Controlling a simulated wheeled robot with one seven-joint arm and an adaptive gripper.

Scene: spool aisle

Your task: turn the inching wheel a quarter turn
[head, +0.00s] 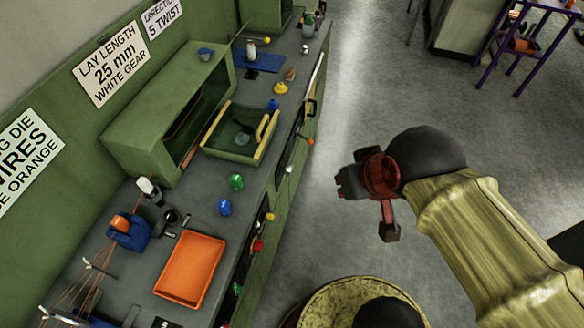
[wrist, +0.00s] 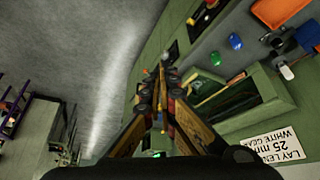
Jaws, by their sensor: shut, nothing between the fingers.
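My gripper (head: 346,184) hangs in the air over the floor, to the right of the green bench and apart from it. In the wrist view its two fingers (wrist: 162,84) come together at the tips with nothing between them. I cannot make out an inching wheel for certain in either view. In the wrist view a small grey ball (wrist: 165,58) shows just past the fingertips.
The bench top holds an orange tray (head: 190,271), a green open bin (head: 239,152), a blue cup-like piece (head: 225,207) and a green one (head: 236,182). A purple-legged table (head: 520,45) stands at the far right. Grey floor (head: 375,90) beside the bench is clear.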

